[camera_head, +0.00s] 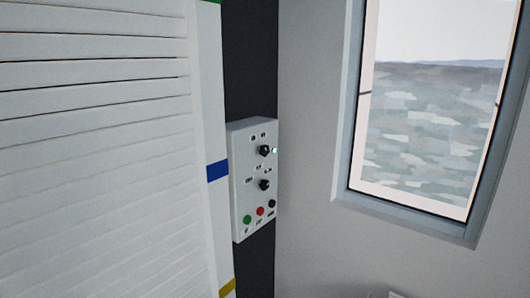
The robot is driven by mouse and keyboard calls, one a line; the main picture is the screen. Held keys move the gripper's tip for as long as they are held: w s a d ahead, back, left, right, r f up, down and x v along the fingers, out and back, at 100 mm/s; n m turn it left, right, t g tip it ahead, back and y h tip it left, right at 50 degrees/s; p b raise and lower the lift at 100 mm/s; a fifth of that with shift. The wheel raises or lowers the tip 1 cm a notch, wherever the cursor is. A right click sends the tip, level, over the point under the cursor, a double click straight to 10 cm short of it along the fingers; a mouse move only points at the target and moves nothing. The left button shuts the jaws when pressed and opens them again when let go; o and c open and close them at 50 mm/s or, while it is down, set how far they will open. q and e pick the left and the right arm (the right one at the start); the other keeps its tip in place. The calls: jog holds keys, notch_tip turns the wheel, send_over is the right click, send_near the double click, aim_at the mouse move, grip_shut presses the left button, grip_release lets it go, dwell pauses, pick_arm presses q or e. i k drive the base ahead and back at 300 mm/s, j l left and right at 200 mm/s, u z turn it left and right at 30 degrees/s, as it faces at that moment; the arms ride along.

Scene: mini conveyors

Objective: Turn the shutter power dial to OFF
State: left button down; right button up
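A white control box (240,190) is mounted on a dark vertical strip between the shutter and the grey wall. Its upper black dial (264,151) has small labels above it and a small bright light at its right. A lower black dial (264,185) also has labels around it. The lettering is too small to read, so I cannot tell which one is the power dial or where it points. Below are a green button (247,219), a red button (260,211) and a black button (272,203). Neither gripper is in view.
A white slatted shutter (95,150) fills the left side. Its white side frame carries a blue band (217,170) and a yellow band (228,288). A window (425,120) is in the wall at right. The space before the box looks clear.

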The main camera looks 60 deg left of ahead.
aim_at(264, 150)
jog(key=u, duration=0.5)
jog(key=l+u, duration=0.15)
jog(key=u, duration=0.8)
